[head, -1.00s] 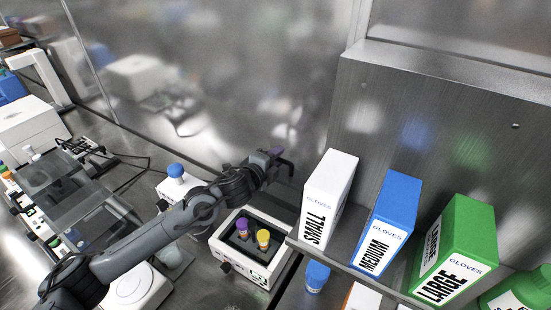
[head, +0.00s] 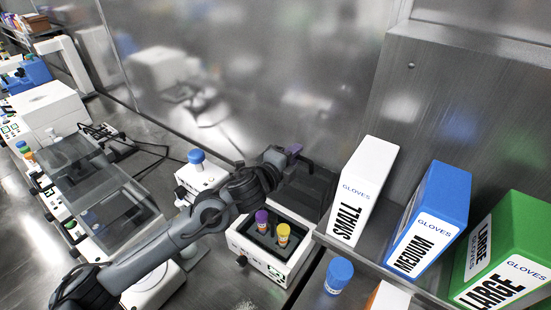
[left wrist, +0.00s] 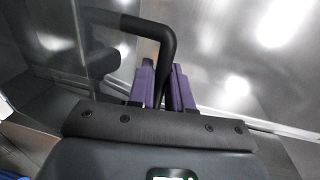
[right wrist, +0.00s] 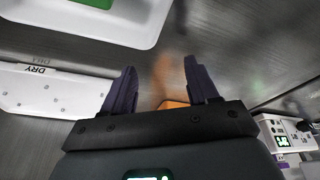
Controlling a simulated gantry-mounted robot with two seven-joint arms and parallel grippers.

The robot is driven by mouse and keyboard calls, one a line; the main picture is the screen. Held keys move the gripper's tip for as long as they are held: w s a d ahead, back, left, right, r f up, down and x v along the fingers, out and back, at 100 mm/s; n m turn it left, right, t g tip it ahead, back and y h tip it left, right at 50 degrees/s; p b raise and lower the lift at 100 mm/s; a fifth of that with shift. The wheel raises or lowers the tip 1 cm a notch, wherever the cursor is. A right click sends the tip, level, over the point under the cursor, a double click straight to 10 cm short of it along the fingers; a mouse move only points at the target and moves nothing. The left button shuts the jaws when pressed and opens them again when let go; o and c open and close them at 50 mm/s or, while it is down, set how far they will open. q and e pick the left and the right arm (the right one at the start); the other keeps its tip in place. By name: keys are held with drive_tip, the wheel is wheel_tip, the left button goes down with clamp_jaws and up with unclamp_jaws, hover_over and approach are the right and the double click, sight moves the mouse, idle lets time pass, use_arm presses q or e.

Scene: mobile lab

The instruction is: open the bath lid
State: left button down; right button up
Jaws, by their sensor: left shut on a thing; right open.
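The white bath (head: 262,258) sits below the glove shelf, with a purple-capped tube (head: 261,222) and a yellow-capped tube (head: 283,236) in its dark, uncovered well. Its dark, see-through lid (head: 312,193) appears raised on edge at the back of the bath, partly hidden by my left arm. My left gripper (head: 290,152) is at the lid's top. In the left wrist view its purple fingers are shut on the dark bent lid handle (left wrist: 168,50). My right gripper (right wrist: 161,85) is open and empty in the right wrist view; it does not show in the head view.
Glove boxes in white (head: 362,190), blue (head: 430,220) and green (head: 510,250) stand on the shelf at right. A blue-capped container (head: 338,275) is below it. A white device with a blue knob (head: 198,172) stands behind my left arm. A metal wall is close behind.

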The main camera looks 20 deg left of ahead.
use_arm(q)
drive_tip(key=shift+s+a, duration=0.1)
drive_tip(key=shift+a, duration=0.05)
use_arm(e)
drive_tip(key=shift+f, duration=0.3)
use_arm(q)
drive_tip(key=c, duration=1.2)
unclamp_jaws()
drive_tip(key=shift+c, duration=0.2)
drive_tip(key=shift+s, duration=0.1)
use_arm(e)
wheel_tip(320, 180, up, 2)
drive_tip(key=shift+a+p, duration=0.1)
drive_tip(key=shift+p, duration=0.9)
use_arm(q)
drive_tip(key=v, duration=1)
drive_tip(key=shift+s, duration=0.3)
